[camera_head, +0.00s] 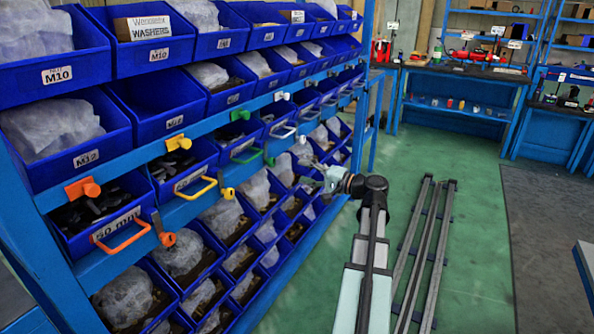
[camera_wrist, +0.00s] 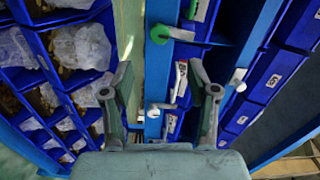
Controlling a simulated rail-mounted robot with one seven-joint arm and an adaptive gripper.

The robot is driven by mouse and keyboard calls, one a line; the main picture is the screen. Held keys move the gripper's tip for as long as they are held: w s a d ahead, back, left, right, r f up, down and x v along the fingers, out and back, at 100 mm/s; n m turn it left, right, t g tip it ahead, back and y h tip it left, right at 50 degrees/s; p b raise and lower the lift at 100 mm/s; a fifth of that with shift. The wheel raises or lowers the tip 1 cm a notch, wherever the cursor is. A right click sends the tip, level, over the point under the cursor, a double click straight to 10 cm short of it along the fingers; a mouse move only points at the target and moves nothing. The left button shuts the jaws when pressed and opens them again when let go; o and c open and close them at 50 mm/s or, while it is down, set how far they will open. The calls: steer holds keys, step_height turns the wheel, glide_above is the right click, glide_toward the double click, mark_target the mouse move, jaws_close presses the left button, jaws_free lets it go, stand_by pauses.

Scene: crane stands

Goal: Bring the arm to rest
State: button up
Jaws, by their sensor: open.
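My arm (camera_head: 373,230) reaches forward from the bottom of the head view toward the bin rack on the left. My gripper (camera_head: 322,177) is at its far end, close to the front of the rack and small in that view. In the wrist view my gripper (camera_wrist: 162,70) has its two fingers well apart, with nothing held between them. Behind the gap are a blue rack beam and a blue drawer with a white label (camera_wrist: 181,78). I cannot tell the exact gap between the fingertips and the rack.
The blue rack (camera_head: 225,105) holds several blue bins. Orange (camera_head: 122,236), yellow (camera_head: 196,188), green and white handles stick out from its drawers. Green floor (camera_head: 480,200) is open beyond; workbenches (camera_head: 460,95) stand at the back.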

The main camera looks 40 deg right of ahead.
steer(key=shift+s, duration=0.15)
stand_by(0.3)
